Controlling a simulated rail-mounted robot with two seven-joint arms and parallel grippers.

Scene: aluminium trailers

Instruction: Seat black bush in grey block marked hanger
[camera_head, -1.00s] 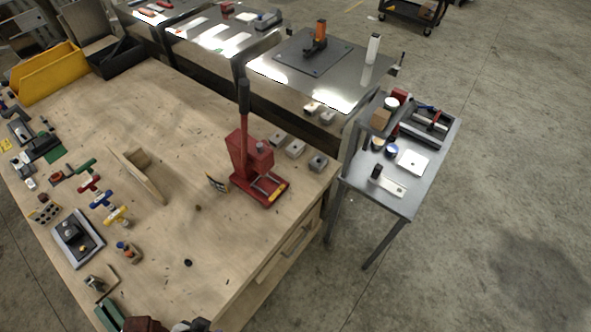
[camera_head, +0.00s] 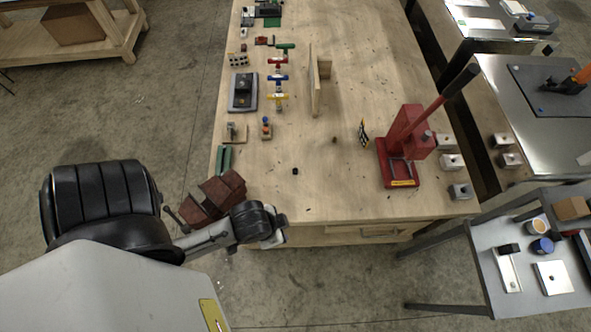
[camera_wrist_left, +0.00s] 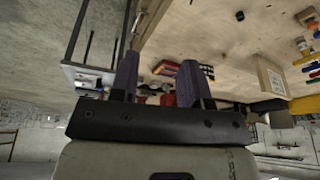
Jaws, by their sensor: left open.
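The small black bush (camera_head: 295,171) lies on the bare front part of the wooden bench; it also shows near the top of the left wrist view (camera_wrist_left: 240,16). Grey blocks stand in a row right of the red press: a far one (camera_head: 445,141), a middle one (camera_head: 452,161) and a near one (camera_head: 460,191). I cannot read which is marked hanger. My left gripper (camera_head: 274,236) is at the bench's front edge, nearer to me than the bush and apart from it. Its two fingers (camera_wrist_left: 158,82) are spread with nothing between them. My right gripper is out of view.
The red lever press (camera_head: 402,150) stands between the bush and the blocks. A brown-red vise (camera_head: 212,198) is beside my left arm at the bench corner. A wooden upright (camera_head: 316,85) and coloured-handled pieces (camera_head: 278,78) stand farther back. The bench around the bush is clear.

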